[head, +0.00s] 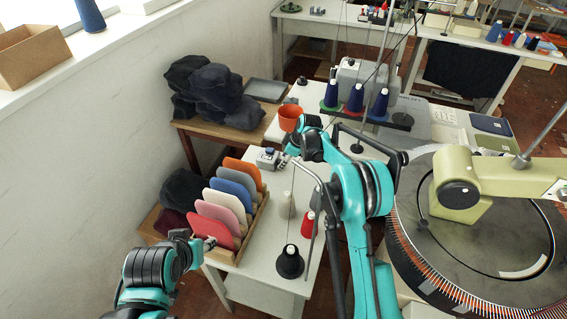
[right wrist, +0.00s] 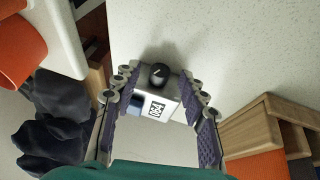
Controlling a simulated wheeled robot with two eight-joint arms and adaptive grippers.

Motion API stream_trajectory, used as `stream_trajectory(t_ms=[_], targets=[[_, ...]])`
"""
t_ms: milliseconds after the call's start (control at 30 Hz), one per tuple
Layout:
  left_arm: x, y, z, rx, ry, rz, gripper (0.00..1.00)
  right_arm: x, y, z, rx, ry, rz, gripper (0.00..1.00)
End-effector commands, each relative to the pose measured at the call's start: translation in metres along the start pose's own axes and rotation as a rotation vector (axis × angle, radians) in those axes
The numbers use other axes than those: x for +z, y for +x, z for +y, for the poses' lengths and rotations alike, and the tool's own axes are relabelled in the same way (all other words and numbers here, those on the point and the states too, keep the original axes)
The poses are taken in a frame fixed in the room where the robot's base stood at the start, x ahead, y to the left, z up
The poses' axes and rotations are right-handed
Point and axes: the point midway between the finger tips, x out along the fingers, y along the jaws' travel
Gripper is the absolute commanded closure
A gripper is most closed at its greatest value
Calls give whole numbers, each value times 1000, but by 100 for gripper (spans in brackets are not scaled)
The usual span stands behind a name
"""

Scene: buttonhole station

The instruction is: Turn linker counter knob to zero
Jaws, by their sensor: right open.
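The linker counter (head: 267,157) is a small grey box on the white side table, left of my right gripper (head: 284,161).
A wooden rack (head: 252,225) of coloured panels stands beside the counter. The round linking machine (head: 480,245) fills the right side. Dark cloth (head: 210,92) lies behind.

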Motion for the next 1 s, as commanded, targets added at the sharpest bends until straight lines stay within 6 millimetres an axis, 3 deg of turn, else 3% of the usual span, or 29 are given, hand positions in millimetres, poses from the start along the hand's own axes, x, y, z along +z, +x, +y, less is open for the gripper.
stream_trajectory(t_ms=[133, 400, 567, 600, 833, 1000], targets=[[2, 4, 0, 0, 0, 0, 60, 0, 12, 0, 0, 0, 0, 57], [2, 3, 0, 0, 0, 0, 60, 0, 12, 0, 0, 1, 0, 57], [2, 3, 0, 0, 0, 0, 60, 0, 12, 0, 0, 1, 0, 97], [2, 3, 0, 0, 0, 0, 60, 0, 12, 0, 0, 1, 0, 100], [1, 2, 0, 0, 0, 0, 60, 0, 13, 2, -23, 11, 0, 100], [-3, -4, 0, 0, 0, 0, 60, 0, 13, 6, -140, 60, 0, 100]])
